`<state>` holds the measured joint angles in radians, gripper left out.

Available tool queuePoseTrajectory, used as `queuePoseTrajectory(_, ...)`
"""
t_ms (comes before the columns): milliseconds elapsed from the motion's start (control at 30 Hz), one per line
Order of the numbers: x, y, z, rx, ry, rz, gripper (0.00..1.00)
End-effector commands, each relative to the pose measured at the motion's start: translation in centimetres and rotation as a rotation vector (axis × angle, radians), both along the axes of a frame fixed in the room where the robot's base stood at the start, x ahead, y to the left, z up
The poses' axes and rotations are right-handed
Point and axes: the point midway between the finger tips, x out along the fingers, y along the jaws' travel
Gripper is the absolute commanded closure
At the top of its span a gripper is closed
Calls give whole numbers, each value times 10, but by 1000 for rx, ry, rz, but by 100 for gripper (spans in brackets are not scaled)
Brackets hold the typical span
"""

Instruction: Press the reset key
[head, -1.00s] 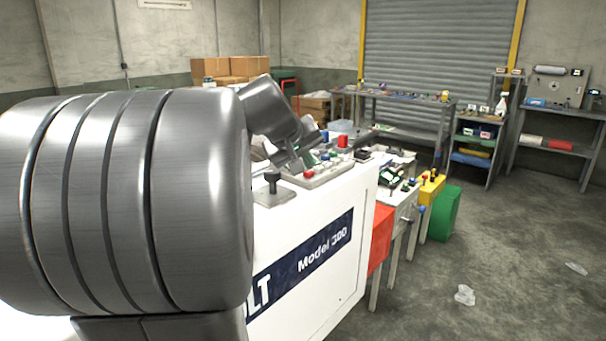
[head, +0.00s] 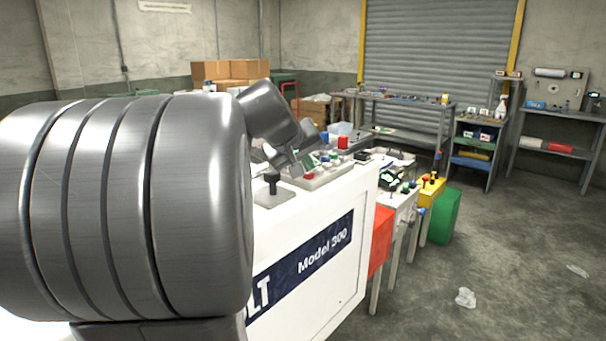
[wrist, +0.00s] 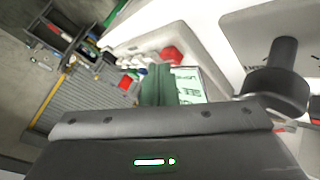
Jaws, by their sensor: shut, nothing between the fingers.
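A control panel (head: 325,177) with several small coloured keys lies on top of the white machine marked Model 300 (head: 318,250) in the head view. No key label is readable, so I cannot tell which is the reset key. My gripper (head: 297,162) is shut and empty, low over the near left part of the panel; I cannot tell whether it touches. It hides some of the keys.
A black knob on a stem (head: 271,183) stands left of the panel, close to my gripper; it is large at right in the wrist view (wrist: 276,80). A red bin (head: 380,240) and a yellow box (head: 431,192) stand beyond the machine. The floor at right is mostly clear.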

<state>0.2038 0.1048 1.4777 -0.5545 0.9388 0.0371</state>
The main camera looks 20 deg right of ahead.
Motion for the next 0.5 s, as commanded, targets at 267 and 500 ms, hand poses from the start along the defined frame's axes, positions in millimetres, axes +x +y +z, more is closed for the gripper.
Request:
queuePoseTrajectory(267,-1,0,-11,4,14,-1,100)
queuePoseTrajectory(500,-1,0,-15,7,19,-1,100)
